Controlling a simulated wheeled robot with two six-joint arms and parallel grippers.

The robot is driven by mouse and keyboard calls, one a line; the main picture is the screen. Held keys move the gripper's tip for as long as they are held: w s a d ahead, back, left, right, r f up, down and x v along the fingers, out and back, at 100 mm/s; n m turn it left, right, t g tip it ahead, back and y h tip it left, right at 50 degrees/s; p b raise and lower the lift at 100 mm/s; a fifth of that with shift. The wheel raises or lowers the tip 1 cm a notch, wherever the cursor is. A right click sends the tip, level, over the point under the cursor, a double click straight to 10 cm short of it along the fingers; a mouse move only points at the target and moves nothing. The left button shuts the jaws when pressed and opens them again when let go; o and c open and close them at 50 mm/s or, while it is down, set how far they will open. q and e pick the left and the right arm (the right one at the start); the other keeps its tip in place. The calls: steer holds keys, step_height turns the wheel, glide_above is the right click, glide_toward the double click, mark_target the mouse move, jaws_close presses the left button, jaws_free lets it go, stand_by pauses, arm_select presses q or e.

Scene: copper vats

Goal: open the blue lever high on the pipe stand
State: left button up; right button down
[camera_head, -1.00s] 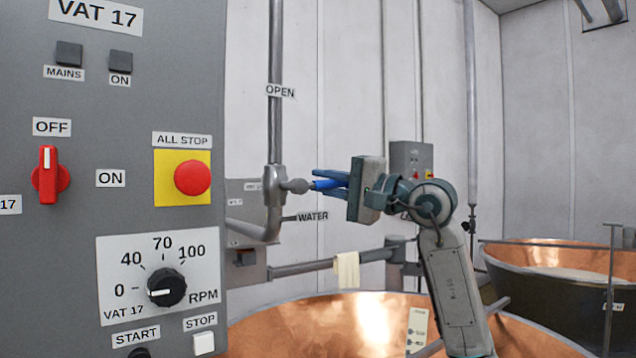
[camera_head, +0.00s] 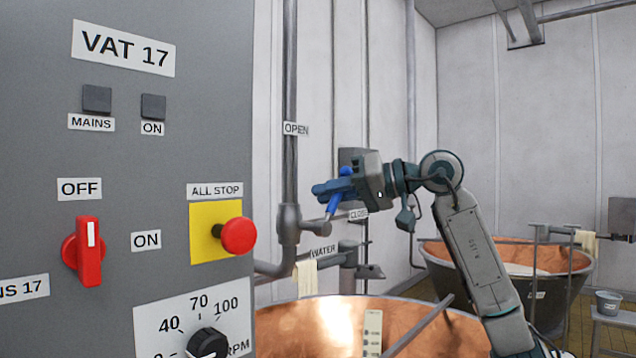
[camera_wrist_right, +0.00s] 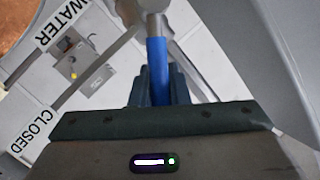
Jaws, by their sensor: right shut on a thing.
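The blue lever (camera_head: 335,202) sits on the valve of the pipe stand (camera_head: 290,130). It now slants up and to the right from its grey joint, between the OPEN label (camera_head: 296,129) above and the CLOSED label (camera_head: 359,214) at the right. My right gripper (camera_head: 330,188) is shut on the lever's blue handle. In the right wrist view the blue handle (camera_wrist_right: 157,62) runs between the dark fingers (camera_wrist_right: 158,88), with the grey valve joint beyond. My left gripper does not show.
The grey VAT 17 panel (camera_head: 150,120) fills the left, with a red switch (camera_head: 88,250) and a red stop button (camera_head: 238,235). A copper vat (camera_head: 290,335) lies below the lever. Another vat (camera_head: 440,265) stands at right. A cloth (camera_head: 307,278) hangs on a pipe.

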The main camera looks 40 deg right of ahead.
steer(key=a+n+p, duration=0.1)
steer(key=r+n+h+p, duration=0.1)
steer(key=p, duration=0.1)
steer(key=a+n+h+p, duration=0.1)
steer(key=shift+s+a+r+g, duration=0.15)
steer(key=shift+a+r+g, duration=0.1)
steer(key=shift+a+g, duration=0.1)
steer(key=shift+a+n+h+p, duration=0.3)
steer(key=shift+a+n+p, duration=0.1)
steer(key=shift+n+p, duration=0.2)
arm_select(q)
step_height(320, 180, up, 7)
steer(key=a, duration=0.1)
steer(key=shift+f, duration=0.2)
arm_select(e)
steer(key=shift+a+f+n+h, duration=0.15)
steer(key=shift+a+n+h, duration=0.25)
steer(key=shift+a+n, duration=0.1)
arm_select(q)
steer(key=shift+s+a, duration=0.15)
arm_select(e)
steer(key=c, duration=1.4)
jaws_free()
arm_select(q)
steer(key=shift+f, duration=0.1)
arm_select(e)
steer(key=shift+s, duration=0.1)
